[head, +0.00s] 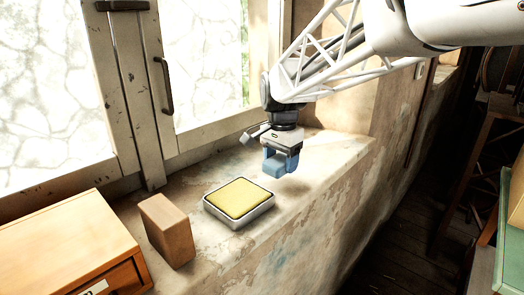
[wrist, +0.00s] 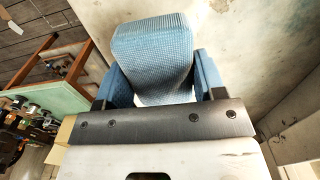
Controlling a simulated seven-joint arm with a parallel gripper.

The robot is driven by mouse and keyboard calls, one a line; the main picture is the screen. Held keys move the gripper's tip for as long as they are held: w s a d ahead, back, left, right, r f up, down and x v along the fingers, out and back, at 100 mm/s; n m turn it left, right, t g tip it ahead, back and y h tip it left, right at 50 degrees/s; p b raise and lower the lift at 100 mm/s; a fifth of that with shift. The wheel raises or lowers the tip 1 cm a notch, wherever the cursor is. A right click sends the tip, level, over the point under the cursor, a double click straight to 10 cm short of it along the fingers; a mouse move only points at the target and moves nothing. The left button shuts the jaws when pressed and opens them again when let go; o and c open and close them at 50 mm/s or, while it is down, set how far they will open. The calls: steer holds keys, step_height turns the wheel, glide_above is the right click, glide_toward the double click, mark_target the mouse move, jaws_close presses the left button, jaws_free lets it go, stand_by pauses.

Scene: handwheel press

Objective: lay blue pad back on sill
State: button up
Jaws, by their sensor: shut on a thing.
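The blue pad (wrist: 152,55) is a ribbed blue block that fills the middle of the wrist view, between the blue fingers. My gripper (head: 281,162) is shut on it and holds it above the sill. In the head view the pad (head: 275,170) shows between the fingertips, with its lower end free. The sill (head: 222,250) is a worn, stained ledge under the window. My gripper hangs over its right part, to the right of and behind the tray with the yellow pad.
A light tray (head: 238,222) with a yellow pad (head: 239,197) stands on the sill. A brown block (head: 167,230) stands upright left of it, beside a wooden box (head: 65,250). The window handle (head: 164,87) is behind. The sill's right end looks clear.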

mark_target(280, 157)
steer(key=shift+w+a, duration=0.1)
steer(key=shift+w, duration=0.3)
steer(key=shift+f, duration=1.8)
steer(key=shift+f, duration=0.1)
steer(key=o, duration=0.9)
step_height(280, 157, up, 12)
steer(key=shift+r, duration=0.1)
steer(key=shift+s, duration=0.1)
